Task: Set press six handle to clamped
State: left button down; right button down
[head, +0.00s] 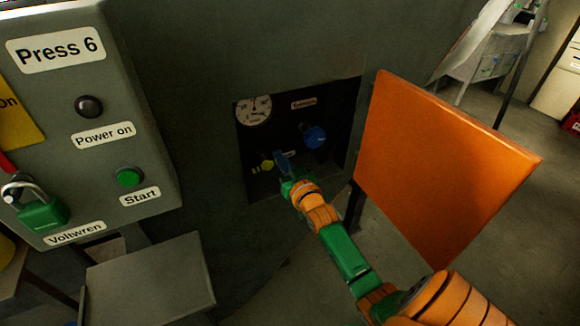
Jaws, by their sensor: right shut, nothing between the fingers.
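Press 6 is the grey machine (200,60). Its recessed dark panel (290,122) holds a round white gauge (253,110), a blue knob-like handle (316,137) at the right and a small yellow fitting (262,164) at the lower left. Small labels sit beside these, too small to read surely. My right gripper (283,164) is at the recess, between the yellow fitting and the blue handle, lower than the blue handle. It is shut and empty. I cannot tell whether it touches anything. No clamped position mark can be read. My left gripper is out of view.
An orange door panel (440,165) stands open right of the recess, close to my right arm. At the left, a control box (95,120) has a Start button (128,177) and a green padlock (43,212). A grey plate (150,280) juts out below. Open floor lies right.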

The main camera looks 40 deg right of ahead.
jog(key=v, duration=0.9)
jog(key=shift+w+f, duration=0.1)
jog(key=shift+w, duration=0.05)
